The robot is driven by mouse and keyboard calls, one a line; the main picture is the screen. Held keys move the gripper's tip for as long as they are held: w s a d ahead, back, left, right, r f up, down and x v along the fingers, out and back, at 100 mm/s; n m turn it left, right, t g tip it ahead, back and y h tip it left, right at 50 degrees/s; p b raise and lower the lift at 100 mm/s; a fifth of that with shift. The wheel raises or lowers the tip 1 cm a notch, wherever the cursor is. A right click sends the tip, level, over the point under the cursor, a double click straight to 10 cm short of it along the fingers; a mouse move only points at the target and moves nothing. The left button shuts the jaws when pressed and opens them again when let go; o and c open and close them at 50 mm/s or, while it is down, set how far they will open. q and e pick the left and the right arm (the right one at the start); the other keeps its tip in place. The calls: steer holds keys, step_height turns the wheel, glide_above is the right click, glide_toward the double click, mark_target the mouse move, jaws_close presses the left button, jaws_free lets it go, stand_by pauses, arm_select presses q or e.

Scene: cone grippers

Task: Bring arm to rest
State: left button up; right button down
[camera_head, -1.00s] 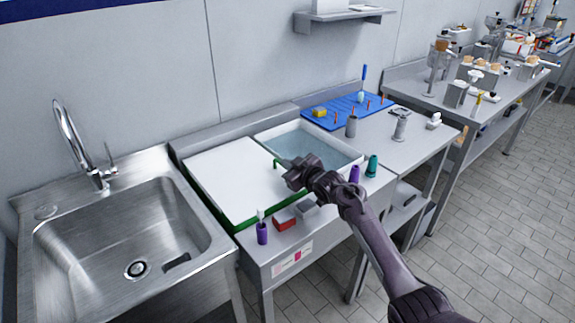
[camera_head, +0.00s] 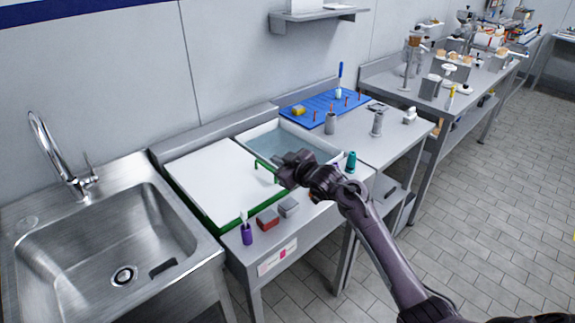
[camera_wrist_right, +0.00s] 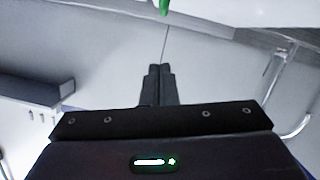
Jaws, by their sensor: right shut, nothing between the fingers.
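My right gripper (camera_head: 282,160) shows in the head view at the end of the dark arm that comes in from the lower right. It is over the bench, in front of the water-filled white basin (camera_head: 292,140) and beside the right end of the white board with green edging (camera_head: 218,180). Its two fingers (camera_wrist_right: 160,82) are together and empty in the right wrist view. A green piece (camera_wrist_right: 165,6) shows at the top of that view, apart from the fingertips. My left gripper is in neither view.
A steel sink (camera_head: 100,240) with a tap (camera_head: 55,150) is at the left. A purple cup (camera_head: 247,234), a red block (camera_head: 267,220) and a grey block (camera_head: 289,207) stand near the front edge. A blue pegboard (camera_head: 322,108) is behind. Floor (camera_head: 480,200) is clear at right.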

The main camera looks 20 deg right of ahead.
steer(key=s+f, duration=0.1)
steer(key=s, duration=0.2)
steer(key=s+a+f+g+h, duration=0.1)
steer(key=s+f, duration=0.1)
steer(key=s, duration=0.1)
steer(key=s+a+f+g, duration=0.1)
steer(key=s+f, duration=0.1)
steer(key=s, duration=0.1)
steer(key=shift+s+a+m+h, duration=0.15)
steer(key=shift+s+m+h, duration=0.2)
steer(key=shift+m+h, duration=0.05)
steer(key=s+a+f+m+g+h, duration=0.1)
steer(key=s+a+f+g, duration=0.15)
steer(key=s, duration=0.75)
steer(key=s+a+f+m+g, duration=0.15)
steer(key=s+g, duration=0.25)
steer(key=s, duration=0.7)
steer(key=s+a+f+m+g+h, duration=0.1)
steer(key=s+a+g, duration=0.2)
steer(key=s, duration=0.7)
step_height(320, 180, down, 30)
steer(key=s+g, duration=0.1)
steer(key=s+d+f, duration=0.2)
steer(key=s+f, duration=0.7)
steer(key=s, duration=0.1)
steer(key=s+d+f+g, duration=0.1)
steer(key=s+d+f, duration=0.1)
steer(key=s+f, duration=0.7)
steer(key=shift+s+f, duration=0.35)
steer(key=shift+s, duration=0.15)
